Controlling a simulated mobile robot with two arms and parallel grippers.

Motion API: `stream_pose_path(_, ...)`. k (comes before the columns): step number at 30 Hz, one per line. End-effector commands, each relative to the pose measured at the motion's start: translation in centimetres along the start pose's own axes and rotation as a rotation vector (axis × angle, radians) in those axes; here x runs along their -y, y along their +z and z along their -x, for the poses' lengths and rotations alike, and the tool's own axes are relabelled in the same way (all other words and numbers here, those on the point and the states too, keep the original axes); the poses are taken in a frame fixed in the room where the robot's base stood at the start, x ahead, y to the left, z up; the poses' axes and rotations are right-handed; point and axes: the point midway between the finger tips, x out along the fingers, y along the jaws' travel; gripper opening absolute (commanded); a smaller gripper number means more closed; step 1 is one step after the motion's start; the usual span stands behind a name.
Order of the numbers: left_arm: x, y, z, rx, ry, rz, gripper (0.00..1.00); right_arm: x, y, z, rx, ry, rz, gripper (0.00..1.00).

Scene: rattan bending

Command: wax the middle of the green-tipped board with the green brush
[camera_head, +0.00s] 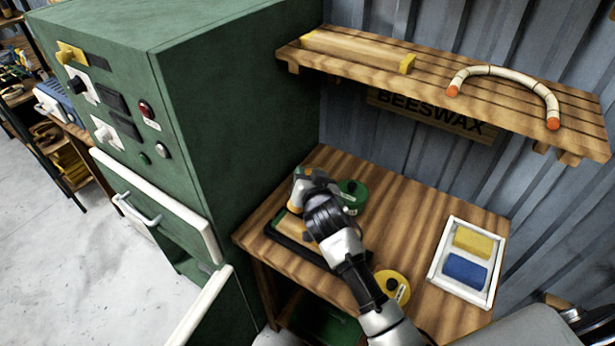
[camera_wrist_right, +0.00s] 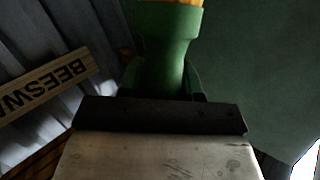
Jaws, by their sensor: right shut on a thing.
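My right gripper (camera_head: 306,182) is over the left part of the wooden table and is shut on the green brush. The brush shows in the right wrist view as a green handle (camera_wrist_right: 165,55) with an orange-yellow part at the top edge. In the head view my gripper and wrist hide most of it. The green-tipped board (camera_head: 291,236) lies in a dark holder just below my gripper, and its middle is partly hidden by my arm. I cannot tell whether the brush touches the board. A green tin (camera_head: 353,188) stands behind my gripper. My left gripper is not in view.
A yellow tin (camera_head: 396,275) sits beside my forearm. A white tray (camera_head: 437,273) with yellow and blue blocks is at the right. The green cabinet (camera_head: 235,110) walls off the left. A shelf (camera_head: 490,105) above holds a yellow-ended board (camera_head: 350,49) and an orange-tipped bent rattan (camera_head: 520,80).

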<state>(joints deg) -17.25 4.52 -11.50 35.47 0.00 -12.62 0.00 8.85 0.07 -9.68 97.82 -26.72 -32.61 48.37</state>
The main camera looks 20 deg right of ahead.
Motion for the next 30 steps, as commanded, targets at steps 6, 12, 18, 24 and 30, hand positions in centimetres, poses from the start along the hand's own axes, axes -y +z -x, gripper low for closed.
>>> stream_pose_path(6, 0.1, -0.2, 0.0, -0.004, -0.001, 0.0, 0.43, 0.0, 0.0, 0.0, -0.001, -0.001, -0.001, 0.1)
stream_pose_path(12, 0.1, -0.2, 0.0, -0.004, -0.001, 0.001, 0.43, 0.0, 0.0, 0.0, -0.001, -0.001, -0.001, 0.1)
stream_pose_path(18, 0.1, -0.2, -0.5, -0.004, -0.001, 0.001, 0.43, -0.2, 0.6, -0.1, -0.001, -0.001, -0.003, 0.1)
stream_pose_path(24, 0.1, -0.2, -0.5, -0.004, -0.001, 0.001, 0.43, -0.2, 0.7, -0.1, -0.002, -0.002, -0.003, 0.1)
stream_pose_path(30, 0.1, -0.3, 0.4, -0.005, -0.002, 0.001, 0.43, -0.1, 0.0, -0.5, -0.003, 0.002, -0.002, 0.1)
